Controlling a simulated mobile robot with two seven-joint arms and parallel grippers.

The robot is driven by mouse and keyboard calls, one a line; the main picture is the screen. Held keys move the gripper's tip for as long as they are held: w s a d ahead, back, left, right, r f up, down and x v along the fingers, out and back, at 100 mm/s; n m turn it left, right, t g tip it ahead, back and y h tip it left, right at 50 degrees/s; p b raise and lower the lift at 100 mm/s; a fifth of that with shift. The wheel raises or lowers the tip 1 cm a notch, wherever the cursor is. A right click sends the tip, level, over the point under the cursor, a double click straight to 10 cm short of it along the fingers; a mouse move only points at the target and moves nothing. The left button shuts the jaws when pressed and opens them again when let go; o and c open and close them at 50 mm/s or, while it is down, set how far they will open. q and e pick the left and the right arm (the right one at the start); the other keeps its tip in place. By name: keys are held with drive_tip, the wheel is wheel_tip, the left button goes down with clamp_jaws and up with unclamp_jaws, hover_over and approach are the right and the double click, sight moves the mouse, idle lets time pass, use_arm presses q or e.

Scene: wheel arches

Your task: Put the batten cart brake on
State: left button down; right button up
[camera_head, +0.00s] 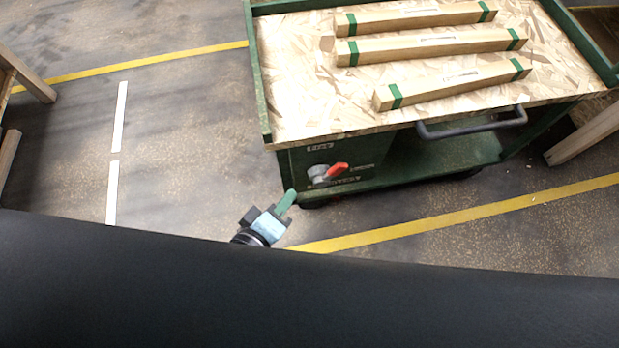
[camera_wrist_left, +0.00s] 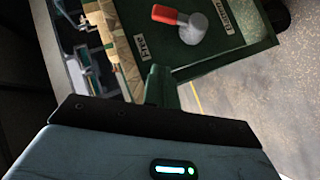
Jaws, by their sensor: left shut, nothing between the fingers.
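The batten cart (camera_head: 400,160) is green with a chipboard top, at the upper right of the head view. Its brake is a lever with a red grip (camera_head: 337,169) on a grey round hub (camera_head: 318,173), on the end panel below the top. In the left wrist view the red grip (camera_wrist_left: 165,14) points away from the "Brake on" side, toward a label that seems to read "Free" (camera_wrist_left: 142,47); the other label (camera_wrist_left: 225,22) is hard to read. My left gripper (camera_head: 288,198) is shut and empty, below and left of the lever, apart from it. My right gripper is not in view.
Several battens with green end bands, such as the front one (camera_head: 455,85), lie on the cart top. A dark push handle (camera_head: 475,127) sticks out along its near edge. Yellow floor lines (camera_head: 470,212) run past. Wooden legs (camera_head: 585,135) stand at the right.

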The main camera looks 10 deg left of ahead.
use_arm(q)
drive_tip(key=b, duration=0.3)
hover_over(322, 174)
drive_tip(key=s+a, duration=0.3)
drive_tip(key=s, duration=0.1)
wheel_tip(322, 174, down, 4)
drive_tip(key=shift+w+d+f+b, duration=0.15)
drive_tip(key=shift+w+d+f, duration=0.1)
drive_tip(key=shift+d, duration=0.3)
drive_tip(key=shift+w+d+f+b, duration=0.1)
drive_tip(key=shift+w+d+f, duration=0.15)
drive_tip(key=shift+d, duration=0.25)
drive_tip(key=shift+w+d+f+b, duration=0.15)
drive_tip(key=shift+d+f, duration=0.15)
drive_tip(key=shift+d, duration=0.25)
drive_tip(key=shift+a, duration=0.1)
